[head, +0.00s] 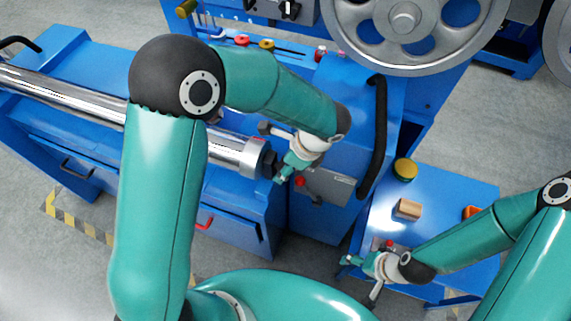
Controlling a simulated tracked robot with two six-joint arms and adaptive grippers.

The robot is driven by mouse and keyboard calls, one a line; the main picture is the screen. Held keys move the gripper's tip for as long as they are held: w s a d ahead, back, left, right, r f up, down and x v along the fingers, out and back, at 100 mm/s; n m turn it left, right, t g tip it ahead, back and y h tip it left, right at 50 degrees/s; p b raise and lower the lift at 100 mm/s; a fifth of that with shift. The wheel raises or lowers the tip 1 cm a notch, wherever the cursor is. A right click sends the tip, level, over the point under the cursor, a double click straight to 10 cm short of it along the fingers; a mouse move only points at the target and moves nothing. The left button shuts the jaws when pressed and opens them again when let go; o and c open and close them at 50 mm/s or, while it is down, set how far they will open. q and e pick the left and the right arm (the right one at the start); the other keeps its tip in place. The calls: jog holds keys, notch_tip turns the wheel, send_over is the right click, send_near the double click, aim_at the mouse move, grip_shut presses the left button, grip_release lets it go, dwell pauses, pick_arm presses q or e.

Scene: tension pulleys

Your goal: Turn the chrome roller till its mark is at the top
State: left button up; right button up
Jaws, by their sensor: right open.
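The chrome roller (231,152) lies across the blue machine, running from the upper left to a collar and dark end piece near the middle. My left arm's upper link and elbow hide its middle. I cannot make out a mark on it. My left gripper (282,174) is at the roller's right end, close beside the dark end piece. It is too small to tell whether it touches or is open. My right gripper (351,265) is open and empty, low over the left edge of the blue side table (440,190), well away from the roller.
A wooden block (408,209), a green and yellow round tin (405,169) and an orange item (471,212) are on the side table. A large grey pulley wheel (403,20) stands at the back. A black curved handle (379,140) rises right of my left gripper.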

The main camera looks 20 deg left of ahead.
pick_arm(q)
jog(key=shift+f+b, duration=0.15)
jog(key=shift+b, duration=0.45)
jog(key=n+t+b, duration=0.1)
jog(key=t+b, duration=0.5)
jog(key=b, duration=0.8)
jog(key=shift+s+f+b, duration=0.1)
jog(key=shift+f+b, duration=0.05)
jog(key=shift+b, duration=0.2)
jog(key=shift+r+t+b, duration=0.2)
jog(key=shift+t+b, duration=0.1)
jog(key=shift+b, duration=0.4)
jog(key=o, duration=1.2)
jog(key=shift+r, duration=0.1)
jog(key=shift+s, duration=0.1)
jog(key=v, duration=1.2)
jog(key=shift+d, duration=0.1)
